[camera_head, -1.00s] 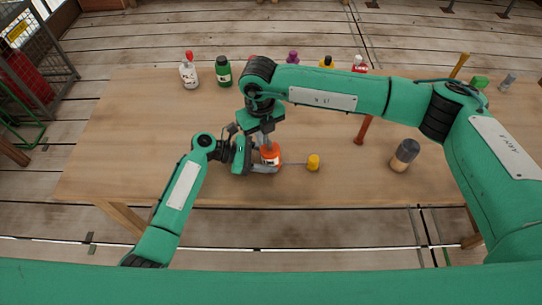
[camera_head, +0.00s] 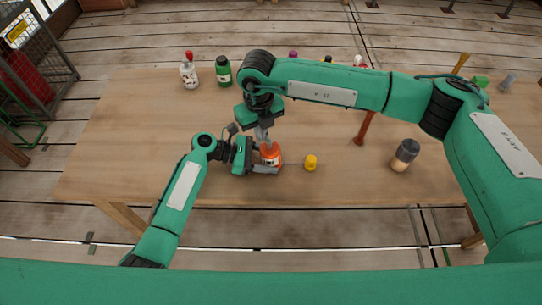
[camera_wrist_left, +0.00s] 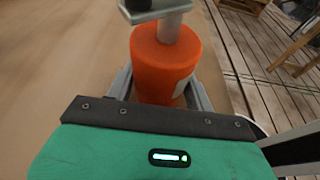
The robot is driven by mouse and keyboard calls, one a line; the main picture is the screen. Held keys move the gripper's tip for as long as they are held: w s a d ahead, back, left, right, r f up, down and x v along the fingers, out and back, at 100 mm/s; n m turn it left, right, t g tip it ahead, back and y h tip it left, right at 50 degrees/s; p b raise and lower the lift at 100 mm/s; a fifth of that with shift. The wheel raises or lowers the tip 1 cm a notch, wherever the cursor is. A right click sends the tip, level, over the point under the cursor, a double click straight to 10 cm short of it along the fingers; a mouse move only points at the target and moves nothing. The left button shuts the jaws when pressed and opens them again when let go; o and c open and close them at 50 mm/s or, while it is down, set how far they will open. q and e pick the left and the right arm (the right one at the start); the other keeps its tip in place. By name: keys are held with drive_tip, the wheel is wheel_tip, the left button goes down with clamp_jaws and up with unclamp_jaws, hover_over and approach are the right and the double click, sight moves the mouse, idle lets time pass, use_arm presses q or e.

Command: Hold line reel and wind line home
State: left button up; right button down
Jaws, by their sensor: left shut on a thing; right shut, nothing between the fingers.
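The orange line reel (camera_head: 270,154) stands upright near the table's front edge. My left gripper (camera_head: 264,167) is shut around its body from the left; in the left wrist view the reel (camera_wrist_left: 165,62) sits between the two grey fingers (camera_wrist_left: 160,92). A thin line (camera_head: 291,164) runs right from the reel to a small yellow piece (camera_head: 311,162) on the table. My right gripper (camera_head: 267,143) is shut and empty, pointing down at the reel's top. In the left wrist view a pale post rises from the reel under a grey part; whether the right fingers touch it is unclear.
A dark-topped tan cylinder (camera_head: 404,155) stands to the right. A red-brown handled tool (camera_head: 364,128) lies behind it. Bottles, including a white one (camera_head: 189,73) and a green one (camera_head: 223,71), line the back edge. My right arm spans above the table.

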sight(261, 149)
wheel_tip(261, 149, up, 6)
drive_tip(key=shift+f, duration=0.2)
idle(0.3)
